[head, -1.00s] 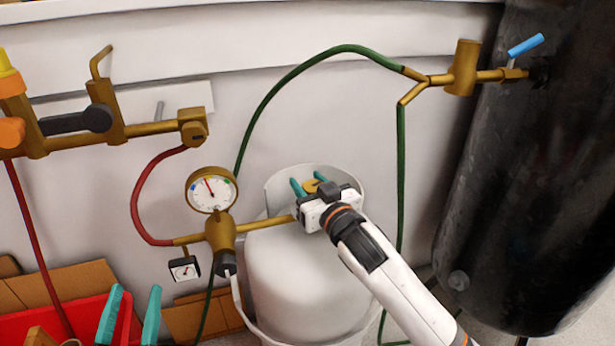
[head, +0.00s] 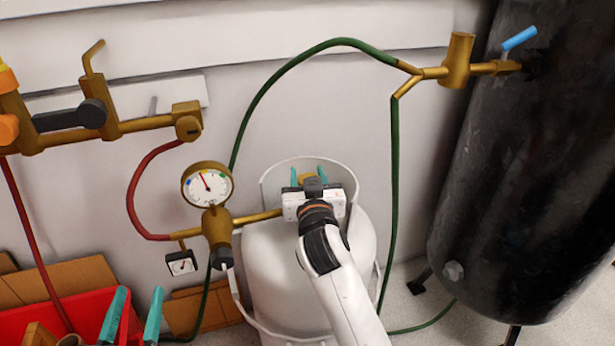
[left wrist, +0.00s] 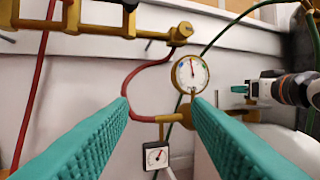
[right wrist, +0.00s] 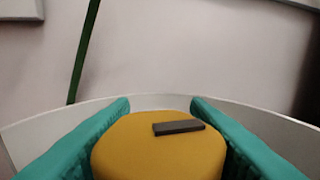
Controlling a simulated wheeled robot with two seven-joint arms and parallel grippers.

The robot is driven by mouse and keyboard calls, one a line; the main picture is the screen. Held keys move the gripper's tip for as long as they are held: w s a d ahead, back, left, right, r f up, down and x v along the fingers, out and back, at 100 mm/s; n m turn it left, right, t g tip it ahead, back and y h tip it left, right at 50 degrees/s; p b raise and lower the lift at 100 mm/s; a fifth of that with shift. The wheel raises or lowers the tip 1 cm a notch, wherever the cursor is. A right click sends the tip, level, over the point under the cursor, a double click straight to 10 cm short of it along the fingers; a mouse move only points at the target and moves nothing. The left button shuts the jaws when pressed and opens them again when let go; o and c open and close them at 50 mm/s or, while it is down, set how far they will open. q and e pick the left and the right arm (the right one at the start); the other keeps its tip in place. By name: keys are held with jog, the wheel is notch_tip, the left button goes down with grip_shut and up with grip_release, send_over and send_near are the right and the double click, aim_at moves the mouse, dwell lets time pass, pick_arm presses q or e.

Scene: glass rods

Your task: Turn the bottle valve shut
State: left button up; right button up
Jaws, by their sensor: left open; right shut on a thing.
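The bottle valve is a yellow knob with a dark bar on its top, seen large in the right wrist view (right wrist: 160,150). It sits at the top of the white gas bottle (head: 285,270), inside a pale collar. My right gripper (head: 309,177) is shut on the knob, with a teal finger on each side; in the head view its wrist hides most of the knob. My left gripper (head: 132,318) is open and empty at the lower left of the head view. Its teal fingers show in the left wrist view (left wrist: 160,110), with the regulator and gauges beyond them.
A brass regulator with a round dial gauge (head: 207,184) joins the bottle from the left, with a smaller square gauge (head: 181,263) below. Red and green hoses (head: 396,200) hang nearby. A black tank (head: 510,190) stands right. A red bin (head: 60,310) is lower left.

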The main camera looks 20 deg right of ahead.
jog(key=o, duration=1)
jog(key=shift+s, duration=0.1)
jog(key=shift+s+a, duration=0.1)
jog(key=shift+s, duration=0.15)
pick_arm(q)
jog(key=f+g, duration=0.1)
jog(key=f, duration=0.1)
jog(key=f+g+y+p, duration=0.1)
jog(key=a+f+g, duration=0.1)
jog(key=f+g, duration=0.1)
jog(key=shift+s+f, duration=0.1)
jog(key=shift+f, duration=0.2)
pick_arm(e)
jog(key=s+a, duration=0.2)
jog(key=s, duration=0.9)
